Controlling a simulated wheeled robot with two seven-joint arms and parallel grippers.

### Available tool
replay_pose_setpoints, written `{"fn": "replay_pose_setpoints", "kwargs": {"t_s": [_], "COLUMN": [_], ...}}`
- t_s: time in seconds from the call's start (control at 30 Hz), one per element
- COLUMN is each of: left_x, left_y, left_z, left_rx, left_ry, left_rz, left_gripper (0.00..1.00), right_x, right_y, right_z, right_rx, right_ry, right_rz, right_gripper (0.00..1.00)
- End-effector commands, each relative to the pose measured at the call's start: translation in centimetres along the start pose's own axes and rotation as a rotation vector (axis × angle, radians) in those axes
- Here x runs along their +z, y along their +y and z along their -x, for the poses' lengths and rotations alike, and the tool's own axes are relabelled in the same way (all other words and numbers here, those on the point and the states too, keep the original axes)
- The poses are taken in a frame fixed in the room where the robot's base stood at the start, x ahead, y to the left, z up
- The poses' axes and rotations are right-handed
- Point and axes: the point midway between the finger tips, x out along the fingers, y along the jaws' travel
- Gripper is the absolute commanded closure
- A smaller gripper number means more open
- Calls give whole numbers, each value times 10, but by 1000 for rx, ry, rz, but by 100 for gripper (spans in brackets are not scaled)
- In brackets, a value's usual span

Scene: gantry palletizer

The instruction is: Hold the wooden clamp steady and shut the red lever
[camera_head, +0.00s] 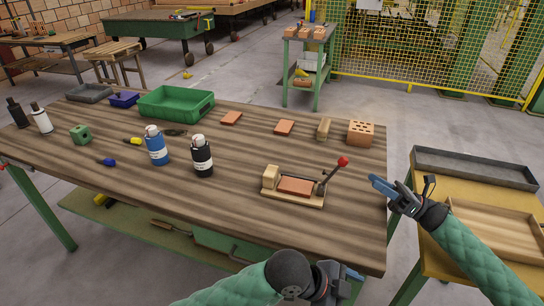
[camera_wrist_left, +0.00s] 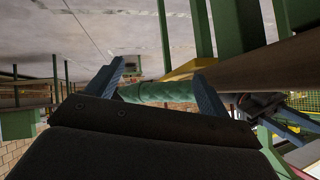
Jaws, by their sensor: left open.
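The wooden clamp (camera_head: 308,202) lies on the table near its front right, a flat base with a pale wooden block at its left end. A reddish-brown piece (camera_head: 296,186) sits on the base. The red-knobbed lever (camera_head: 342,161) stands up, tilted to the right, from the base's right end. My right gripper (camera_head: 376,184) is right of the lever, apart from it, over the table's right edge; its finger gap is unclear. My left gripper (camera_head: 350,275) is at the table's front edge, below the clamp; its fingers are apart and empty in the left wrist view (camera_wrist_left: 156,78).
A yellow table with a grey tray (camera_head: 470,168) is at the right. Tabletop around the clamp is mostly clear.

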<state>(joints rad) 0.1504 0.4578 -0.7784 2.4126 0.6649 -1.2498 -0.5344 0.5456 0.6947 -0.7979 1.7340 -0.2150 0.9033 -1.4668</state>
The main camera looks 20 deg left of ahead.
Motion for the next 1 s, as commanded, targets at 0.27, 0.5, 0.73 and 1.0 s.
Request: {"fn": "replay_pose_setpoints", "kwargs": {"t_s": [0.27,0.5,0.73,1.0], "left_x": [-15,-20,-29,-67], "left_y": [-3,-8,-39,-134], "left_z": [11,24,46,100], "left_rx": [72,127,134,19], "left_ry": [23,31,30,42], "left_rz": [-208,-353,-415,-313], "left_gripper": [20,20,20,20], "right_x": [0,0,0,0], "right_y": [0,0,0,0], "right_z": [0,0,0,0], "right_rx": [0,0,0,0], "right_ry": [0,0,0,0], "right_rz": [0,0,0,0], "right_gripper": [64,64,64,64]}}
